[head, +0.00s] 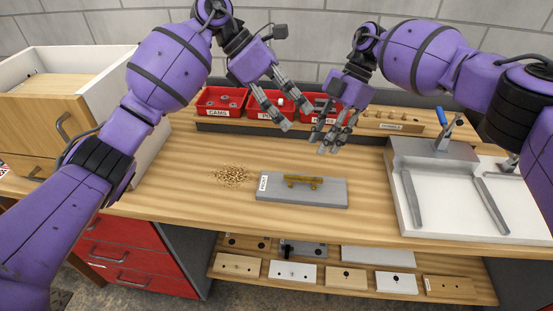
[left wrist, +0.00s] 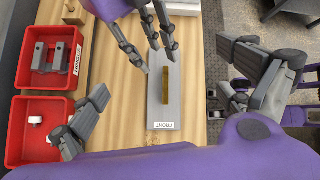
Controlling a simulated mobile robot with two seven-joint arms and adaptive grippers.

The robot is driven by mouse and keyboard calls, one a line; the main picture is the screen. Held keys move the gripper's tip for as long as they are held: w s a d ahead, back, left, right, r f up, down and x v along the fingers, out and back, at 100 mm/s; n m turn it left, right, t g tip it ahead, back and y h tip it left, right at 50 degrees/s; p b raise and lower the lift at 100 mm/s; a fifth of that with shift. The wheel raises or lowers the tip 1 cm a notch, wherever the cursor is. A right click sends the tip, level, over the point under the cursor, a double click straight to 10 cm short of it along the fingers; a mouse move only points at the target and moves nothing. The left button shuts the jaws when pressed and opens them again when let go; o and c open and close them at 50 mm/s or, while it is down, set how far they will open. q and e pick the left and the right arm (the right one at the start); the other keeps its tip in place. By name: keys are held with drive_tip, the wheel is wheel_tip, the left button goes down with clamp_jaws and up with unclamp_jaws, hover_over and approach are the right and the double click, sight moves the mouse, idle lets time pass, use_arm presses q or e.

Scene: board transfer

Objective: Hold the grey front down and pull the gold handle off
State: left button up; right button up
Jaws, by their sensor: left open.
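The grey front (head: 330,195) lies flat on the wooden bench, with a white label at its left end. The gold handle (head: 303,181) sits on top of it, lengthwise along its middle. In the left wrist view the front (left wrist: 158,108) and the handle (left wrist: 167,82) lie between my left gripper's spread fingers. My left gripper (head: 297,118) is open and empty, above and behind the front. My right gripper (head: 332,149) has its fingers apart and empty, lower and nearer the front, behind its right half. Neither gripper touches the front or the handle.
A pile of small gold pieces (head: 231,176) lies left of the front. Red bins (head: 221,102) stand along the back. A white drawer box (head: 92,70) is at left. A white board with grey bars (head: 440,205) is at right. Bench is clear in front.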

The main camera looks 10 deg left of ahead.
use_arm(q)
wheel_tip(320, 180, down, 6)
drive_tip(key=s+m+y, duration=0.1)
drive_tip(key=y, duration=0.2)
drive_tip(key=m+y, duration=0.2)
drive_tip(key=y, duration=0.3)
hover_over(276, 184)
wheel_tip(276, 184, down, 8)
drive_tip(key=shift+d+f, duration=0.1)
drive_tip(key=shift+f, duration=4.15)
drive_tip(key=shift+c, duration=0.5)
